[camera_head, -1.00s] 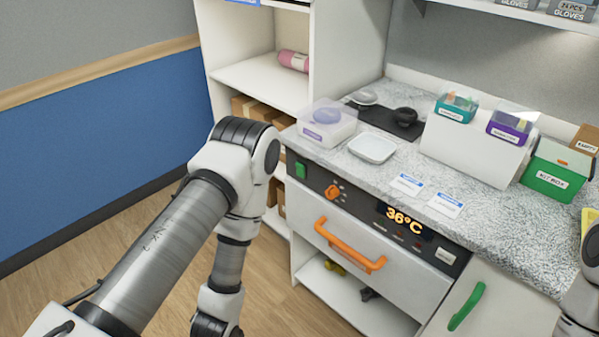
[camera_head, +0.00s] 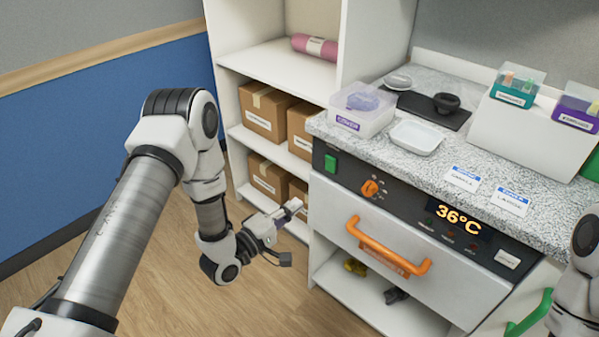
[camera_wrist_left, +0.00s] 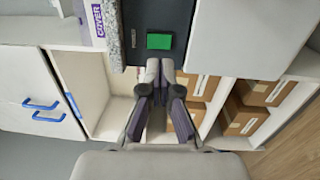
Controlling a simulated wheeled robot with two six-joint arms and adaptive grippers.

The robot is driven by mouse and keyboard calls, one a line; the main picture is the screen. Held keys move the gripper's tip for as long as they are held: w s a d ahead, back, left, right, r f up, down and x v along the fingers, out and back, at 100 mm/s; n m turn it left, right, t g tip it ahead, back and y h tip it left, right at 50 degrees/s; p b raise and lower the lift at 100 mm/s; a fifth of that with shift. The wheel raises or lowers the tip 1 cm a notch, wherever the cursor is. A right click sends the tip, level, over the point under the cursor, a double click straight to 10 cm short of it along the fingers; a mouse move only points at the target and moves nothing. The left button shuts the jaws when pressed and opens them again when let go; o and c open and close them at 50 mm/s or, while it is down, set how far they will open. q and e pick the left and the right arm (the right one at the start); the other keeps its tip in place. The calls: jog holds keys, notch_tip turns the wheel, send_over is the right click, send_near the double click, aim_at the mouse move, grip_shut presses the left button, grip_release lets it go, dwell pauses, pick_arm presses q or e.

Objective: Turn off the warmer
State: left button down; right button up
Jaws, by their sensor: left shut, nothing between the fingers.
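The warmer's front panel (camera_head: 400,205) is dark, with a lit 36°C display (camera_head: 462,214). A green rectangular switch (camera_head: 331,161) sits at its left end, and an orange knob (camera_head: 371,188) is to the right of it. My left gripper (camera_head: 297,206) is shut and empty, below and to the left of the green switch, apart from the panel. In the left wrist view, the shut fingertips (camera_wrist_left: 160,64) are just below the green switch (camera_wrist_left: 159,41) in the picture. My right gripper is not in view; only part of that arm shows at the right edge.
A drawer with an orange handle (camera_head: 388,247) is under the panel. Shelves with cardboard boxes (camera_head: 268,112) stand behind my left gripper. A clear lidded container (camera_head: 362,108) and a white tray (camera_head: 416,137) sit on the speckled counter. Open floor lies at the left.

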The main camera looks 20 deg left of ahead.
pick_arm(q)
jog(key=w+a+b, duration=0.1)
jog(key=w+a, duration=0.1)
jog(key=a, duration=0.1)
jog(key=t, duration=0.1)
send_near(328, 161)
jog(key=x, duration=0.7)
jog(key=shift+w+d, duration=0.1)
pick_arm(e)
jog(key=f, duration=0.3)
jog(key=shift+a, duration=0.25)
pick_arm(q)
jog(key=shift+w+r, duration=0.1)
jog(key=shift+w, duration=0.15)
